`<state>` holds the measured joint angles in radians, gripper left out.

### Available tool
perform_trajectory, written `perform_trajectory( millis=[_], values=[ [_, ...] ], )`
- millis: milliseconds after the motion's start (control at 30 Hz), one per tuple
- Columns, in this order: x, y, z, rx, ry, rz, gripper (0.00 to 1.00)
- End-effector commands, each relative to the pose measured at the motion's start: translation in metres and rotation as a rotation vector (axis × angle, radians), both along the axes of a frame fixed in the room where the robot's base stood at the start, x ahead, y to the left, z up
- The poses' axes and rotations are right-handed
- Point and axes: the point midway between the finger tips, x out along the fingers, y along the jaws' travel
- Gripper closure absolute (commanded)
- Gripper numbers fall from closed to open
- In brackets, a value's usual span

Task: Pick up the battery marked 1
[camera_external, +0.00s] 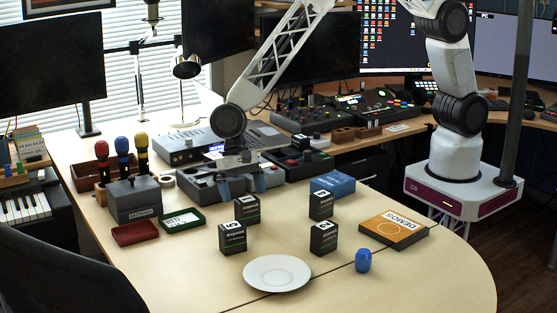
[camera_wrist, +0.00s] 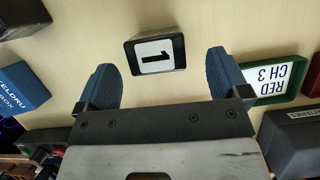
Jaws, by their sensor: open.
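The battery marked 1 (camera_wrist: 155,54) is a black block with a white label on top, seen from above in the wrist view. My gripper (camera_wrist: 165,78) is open, with one blue finger to each side of the battery in the picture and visible gaps on both sides. In the external view my gripper (camera_external: 243,186) hangs behind the black battery blocks, fingers pointing down. The back-left block (camera_external: 247,212), nearest my gripper, appears to be the battery marked 1; its top mark is too small to read surely.
Other similar blocks stand at the front left (camera_external: 232,240), back right (camera_external: 320,208) and front right (camera_external: 323,240). A blue box (camera_external: 335,183), green tray (camera_external: 182,220) and grey case (camera_external: 135,203) are nearby. A white plate (camera_external: 277,273) lies in front.

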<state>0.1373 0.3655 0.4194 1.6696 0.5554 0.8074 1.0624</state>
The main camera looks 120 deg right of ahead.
Motion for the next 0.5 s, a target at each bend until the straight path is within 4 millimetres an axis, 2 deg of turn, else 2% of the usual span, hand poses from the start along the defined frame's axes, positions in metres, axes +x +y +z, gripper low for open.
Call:
perform_trajectory(
  millis=[167, 500],
  values=[
    [-0.001, 0.003, -0.007, 0.0, 0.002, 0.001, 0.06],
    [-0.003, 0.02, -0.039, 0.0, 0.002, 0.001, 0.06]
  ],
)
